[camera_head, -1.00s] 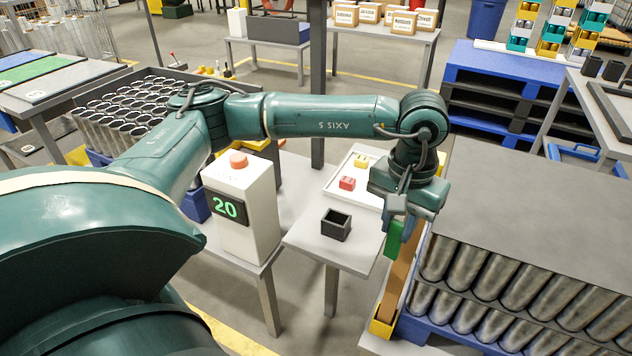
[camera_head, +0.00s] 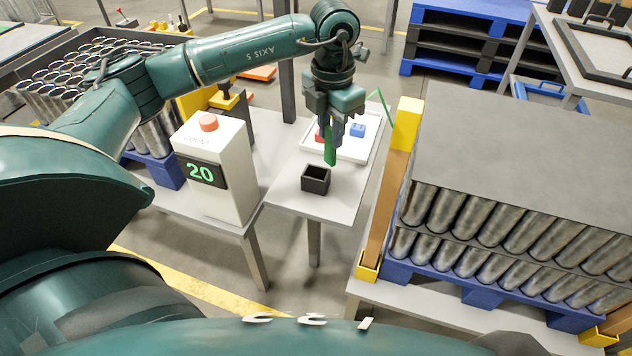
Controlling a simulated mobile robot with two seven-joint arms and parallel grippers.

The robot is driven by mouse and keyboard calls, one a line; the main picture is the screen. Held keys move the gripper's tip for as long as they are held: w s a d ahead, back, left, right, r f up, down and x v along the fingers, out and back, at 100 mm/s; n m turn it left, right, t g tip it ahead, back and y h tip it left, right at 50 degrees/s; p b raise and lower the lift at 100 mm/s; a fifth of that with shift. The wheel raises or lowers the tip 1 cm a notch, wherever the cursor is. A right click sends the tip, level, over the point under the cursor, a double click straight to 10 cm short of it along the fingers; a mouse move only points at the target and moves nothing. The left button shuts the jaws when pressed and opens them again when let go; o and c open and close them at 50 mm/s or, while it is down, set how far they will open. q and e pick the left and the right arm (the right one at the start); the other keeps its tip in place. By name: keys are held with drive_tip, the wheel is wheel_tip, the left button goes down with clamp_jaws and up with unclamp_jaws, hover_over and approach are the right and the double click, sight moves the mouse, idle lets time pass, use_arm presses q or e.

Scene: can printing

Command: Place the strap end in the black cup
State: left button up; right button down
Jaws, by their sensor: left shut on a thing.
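My left gripper (camera_head: 331,120) points down over the small table in front of me. It is shut on the green strap end (camera_head: 331,153), which hangs below the fingers. The black cup (camera_head: 314,186) is a small open square box on the table. The strap end is above and slightly right of the cup, outside it; its exact height is hard to judge. A thin green strap (camera_head: 383,106) shows right of the gripper near the yellow corner of the stack. My right gripper is out of view.
A white tray (camera_head: 366,153) with a red block (camera_head: 319,137) and a blue block (camera_head: 357,130) lies behind the cup. A white box (camera_head: 217,170) showing 20 with a red button stands left. The stacked cans (camera_head: 480,220) with a brown corner post (camera_head: 388,205) stand right.

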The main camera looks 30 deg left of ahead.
use_arm(q)
drive_tip(key=a+f+n, duration=0.1)
drive_tip(key=f+n, duration=0.2)
drive_tip(key=n, duration=0.2)
drive_tip(key=a+f+n, duration=0.1)
drive_tip(key=f+n, duration=0.2)
drive_tip(key=n, duration=0.2)
drive_tip(key=w+a+f+n, duration=0.1)
drive_tip(key=a+f+n, duration=0.1)
drive_tip(key=n, duration=0.3)
drive_tip(key=shift+w+f+n, duration=0.1)
drive_tip(key=shift+f+n, duration=0.2)
drive_tip(key=shift+f, duration=0.55)
drive_tip(key=shift+f, duration=0.2)
drive_tip(key=o, duration=1)
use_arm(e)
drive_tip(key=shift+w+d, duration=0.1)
use_arm(q)
drive_tip(key=shift+r, duration=0.1)
